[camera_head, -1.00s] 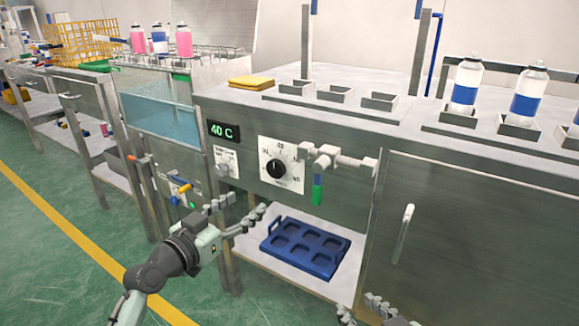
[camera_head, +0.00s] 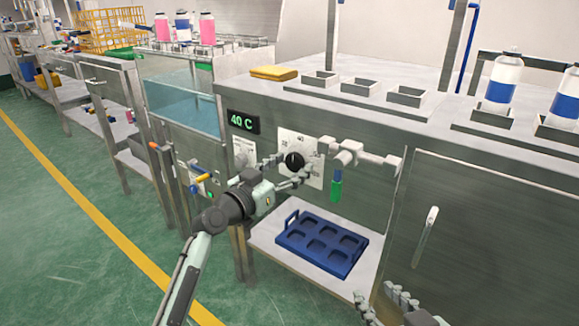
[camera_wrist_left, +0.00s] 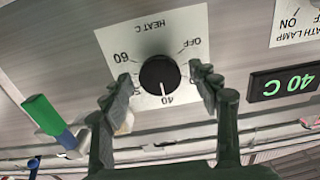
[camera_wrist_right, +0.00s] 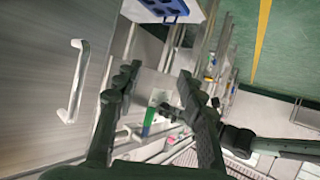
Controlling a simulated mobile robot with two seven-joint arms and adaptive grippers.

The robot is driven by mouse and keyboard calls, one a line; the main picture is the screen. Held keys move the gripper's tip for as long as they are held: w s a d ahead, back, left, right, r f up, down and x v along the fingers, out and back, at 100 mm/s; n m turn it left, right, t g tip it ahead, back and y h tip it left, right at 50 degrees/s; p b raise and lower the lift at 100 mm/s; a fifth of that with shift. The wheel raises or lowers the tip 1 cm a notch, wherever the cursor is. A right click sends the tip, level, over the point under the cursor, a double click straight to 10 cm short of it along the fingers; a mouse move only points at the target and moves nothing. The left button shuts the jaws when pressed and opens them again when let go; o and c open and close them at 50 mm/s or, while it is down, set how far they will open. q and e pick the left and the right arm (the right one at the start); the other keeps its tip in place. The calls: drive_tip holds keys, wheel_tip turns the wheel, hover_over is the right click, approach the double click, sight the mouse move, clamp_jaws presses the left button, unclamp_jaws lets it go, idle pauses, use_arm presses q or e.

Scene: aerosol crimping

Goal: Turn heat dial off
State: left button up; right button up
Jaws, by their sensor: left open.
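The heat dial (camera_head: 294,160) is a round black knob on a white scale plate on the steel front. In the left wrist view the dial (camera_wrist_left: 159,75) has its white mark at 40, and OFF is printed at its upper right. My left gripper (camera_head: 287,170) is open, with one finger on each side of the dial. In the left wrist view the left gripper (camera_wrist_left: 160,80) shows gaps between both fingers and the knob. My right gripper (camera_head: 380,299) is open and empty, low at the front; it also shows in the right wrist view (camera_wrist_right: 158,80).
A green display (camera_head: 242,121) reads 40 C. A valve with a green-ended handle (camera_head: 336,188) sticks out right of the dial. A blue tray (camera_head: 320,243) lies on the shelf below. A door handle (camera_head: 425,236) is further right. The bath lamp plate (camera_wrist_left: 298,22) is beside the dial.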

use_arm(q)
drive_tip(key=shift+c, duration=0.6)
drive_tip(key=c, duration=1)
drive_tip(key=shift+c, duration=0.2)
drive_tip(key=n+p, duration=0.2)
drive_tip(key=n, duration=0.2)
drive_tip(key=shift+n, duration=0.4)
drive_tip(key=n+p, duration=0.2)
drive_tip(key=n, duration=0.3)
use_arm(e)
drive_tip(key=s+d+f+m+g+h, duration=0.2)
drive_tip(key=s+d+f+g+h, duration=0.2)
drive_tip(key=s+d+f+g, duration=0.7)
use_arm(q)
drive_tip(key=n+p, duration=0.4)
drive_tip(key=n, duration=0.6)
drive_tip(key=shift+n+p, duration=0.95)
drive_tip(key=shift+n, duration=1.25)
use_arm(e)
wheel_tip(320, 180, down, 12)
drive_tip(key=t, duration=0.1)
drive_tip(key=shift+d, duration=0.45)
drive_tip(key=shift+s, duration=0.15)
